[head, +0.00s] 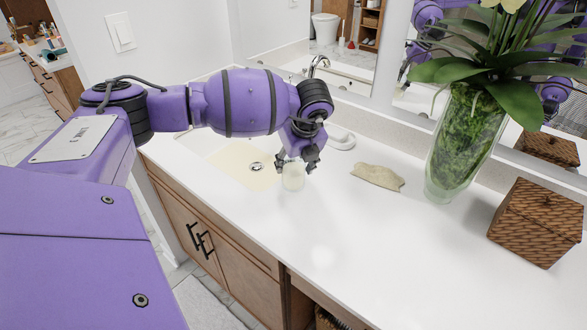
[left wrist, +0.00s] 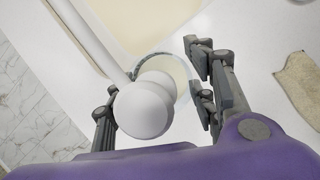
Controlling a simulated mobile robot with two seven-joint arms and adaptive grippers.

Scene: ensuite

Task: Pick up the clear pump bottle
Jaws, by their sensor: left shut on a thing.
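My right gripper is not in view.
The sink basin (head: 240,165) lies left of the bottle, with a faucet (head: 318,64) behind. A folded beige cloth (head: 378,177), a tall glass vase (head: 462,145) with a plant and a wicker box (head: 538,222) stand to the right. The counter's front middle is clear.

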